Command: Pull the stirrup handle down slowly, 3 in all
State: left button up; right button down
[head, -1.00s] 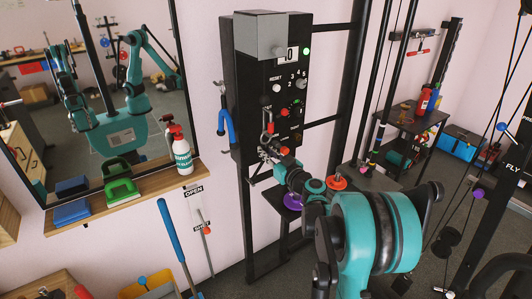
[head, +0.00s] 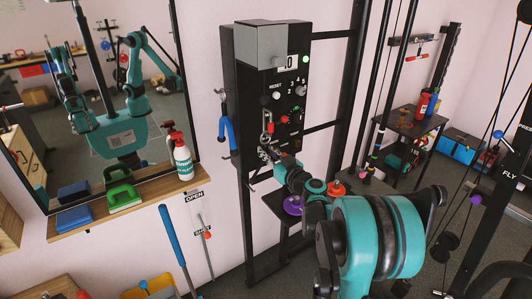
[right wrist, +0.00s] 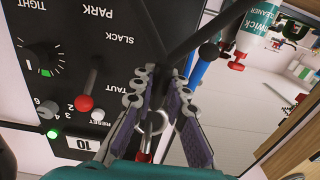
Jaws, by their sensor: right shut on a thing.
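My right gripper (head: 276,157) reaches in at the lower front of the black machine box (head: 243,105). In the right wrist view its two padded fingers (right wrist: 162,76) are shut around a dark, forked piece that I take for the stirrup handle (right wrist: 168,58), largely hidden by the fingers. A metal ring (right wrist: 150,123) with a red piece (right wrist: 146,156) lies in line with it; the ring and red piece show above my gripper in the head view (head: 267,122). My left gripper is not in view.
A blue handle (head: 226,132) hangs on the box's left side. A red-knobbed lever (right wrist: 84,103) stands out close to my fingers. A shelf (head: 135,208) holds a spray bottle (head: 180,155). A green lamp (head: 306,59) is lit. Dark upright posts stand to the right.

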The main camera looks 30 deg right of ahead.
aim_at(266, 133)
jog(key=shift+r+p, duration=0.5)
jog(key=shift+r, duration=0.4)
jog(key=shift+r+p, duration=0.85)
jog(key=shift+r, duration=0.3)
jog(key=shift+r+p, duration=0.9)
jog(key=shift+r, duration=0.3)
jog(key=shift+r+p, duration=0.4)
jog(key=shift+r, duration=0.1)
jog(key=shift+f, duration=0.1)
